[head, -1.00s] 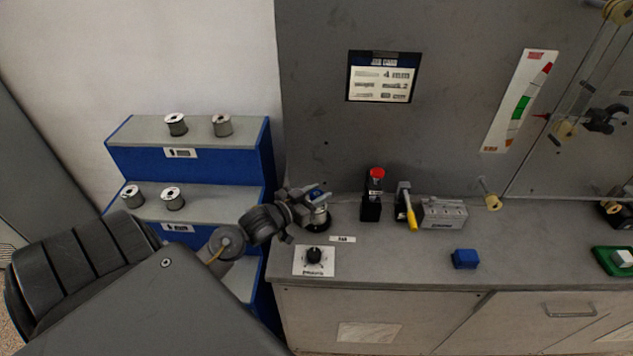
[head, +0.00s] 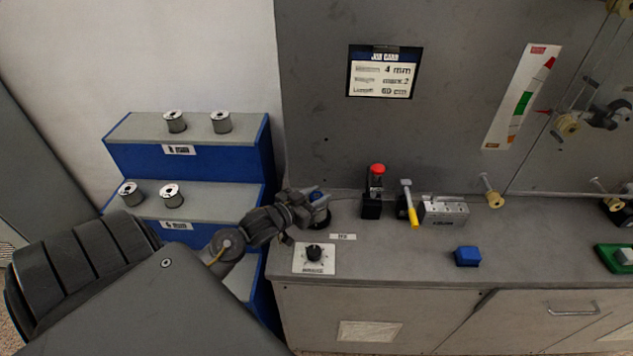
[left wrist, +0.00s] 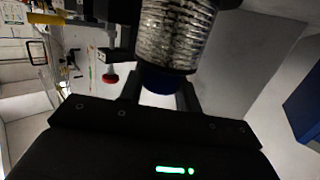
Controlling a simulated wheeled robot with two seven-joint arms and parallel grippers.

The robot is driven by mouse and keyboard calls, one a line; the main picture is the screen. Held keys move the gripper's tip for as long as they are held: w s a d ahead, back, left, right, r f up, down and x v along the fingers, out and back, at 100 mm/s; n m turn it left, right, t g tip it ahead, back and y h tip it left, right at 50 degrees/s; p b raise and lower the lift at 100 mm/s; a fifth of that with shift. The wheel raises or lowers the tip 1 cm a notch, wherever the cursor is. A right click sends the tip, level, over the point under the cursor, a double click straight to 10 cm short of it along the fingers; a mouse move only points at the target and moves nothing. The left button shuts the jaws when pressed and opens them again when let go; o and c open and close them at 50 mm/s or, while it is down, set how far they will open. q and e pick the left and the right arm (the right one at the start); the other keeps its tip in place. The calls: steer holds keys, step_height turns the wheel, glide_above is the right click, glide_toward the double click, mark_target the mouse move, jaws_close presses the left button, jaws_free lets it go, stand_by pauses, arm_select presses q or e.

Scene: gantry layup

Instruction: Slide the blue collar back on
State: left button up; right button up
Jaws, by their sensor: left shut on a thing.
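My left gripper (head: 310,201) is at the left end of the grey bench, shut on the blue collar (head: 316,196). In the left wrist view, the blue collar (left wrist: 160,82) sits between the two fingers, at the end of a wound spool (left wrist: 176,35). The collar lines up with the spool and appears to touch it; how far it is seated is hidden. In the head view, the gripper covers much of the spool at the dark round base (head: 319,222). My right gripper is not in view.
A red-topped block (head: 376,190), a yellow-handled lever (head: 411,203) and a grey metal block (head: 443,211) stand to the right. Several spools stand on the blue stepped rack (head: 189,157) at left. A blue block (head: 467,256) lies on the bench.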

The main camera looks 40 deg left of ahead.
arm_select(q)
steer(key=shift+f, duration=0.35)
steer(key=o, duration=1.1)
steer(key=shift+s+a+r+b, duration=0.15)
steer(key=shift+s+r+b, duration=0.2)
steer(key=shift+s, duration=1.45)
steer(key=shift+s+a+r+b, duration=0.2)
steer(key=shift+s+b, duration=0.3)
steer(key=shift+s, duration=1.25)
steer(key=shift+s+a+r+b, duration=0.15)
steer(key=shift+s+r+b, duration=0.2)
steer(key=shift+s, duration=1.45)
steer(key=shift+f, duration=0.15)
